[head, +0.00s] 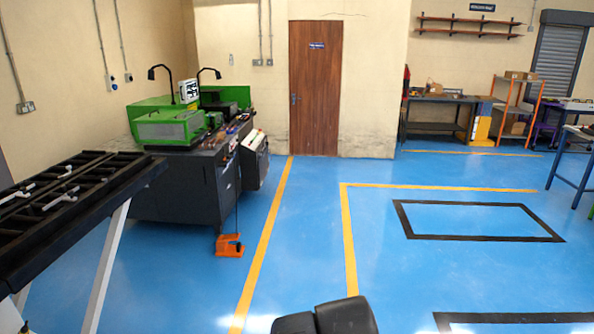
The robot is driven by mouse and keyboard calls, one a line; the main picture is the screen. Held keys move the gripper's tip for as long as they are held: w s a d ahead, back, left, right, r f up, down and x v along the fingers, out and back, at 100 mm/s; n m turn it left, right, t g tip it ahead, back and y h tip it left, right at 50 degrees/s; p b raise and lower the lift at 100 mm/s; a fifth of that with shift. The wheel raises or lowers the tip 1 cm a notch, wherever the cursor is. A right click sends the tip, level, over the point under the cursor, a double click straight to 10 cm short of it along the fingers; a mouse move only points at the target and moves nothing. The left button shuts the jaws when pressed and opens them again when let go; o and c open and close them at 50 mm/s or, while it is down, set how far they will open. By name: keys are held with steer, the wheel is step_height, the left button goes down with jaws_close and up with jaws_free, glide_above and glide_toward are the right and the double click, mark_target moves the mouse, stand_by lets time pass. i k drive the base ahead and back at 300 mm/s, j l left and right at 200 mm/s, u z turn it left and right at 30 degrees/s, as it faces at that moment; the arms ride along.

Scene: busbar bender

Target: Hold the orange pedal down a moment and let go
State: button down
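The orange pedal (229,246) sits on the blue floor at the front right foot of the dark machine cabinet, left of a yellow floor line. A thin dark cable runs up from it along the cabinet. Its hood shows, but the picture is too small to tell the state of its tread. A dark rounded part of my own body shows at the bottom middle of the head view, well apart from the pedal. My gripper's fingers cannot be made out.
The busbar bender cabinet (185,190) with green covers stands behind the pedal. A black roller table (70,205) on white legs fills the left front. Open blue floor (190,295) lies in front of the pedal. A brown door (314,90) and workbench (440,100) are farther back.

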mark_target(231, 236)
steer(key=i+u, duration=0.3)
steer(key=i, duration=0.55)
steer(key=i+u, duration=0.3)
steer(key=i, duration=0.55)
steer(key=i+l+u, duration=0.1)
steer(key=i, duration=1.7)
steer(key=i+u, duration=0.15)
steer(key=i, duration=0.45)
steer(key=i+l+u, duration=0.1)
steer(key=i, duration=0.45)
steer(key=l, duration=0.1)
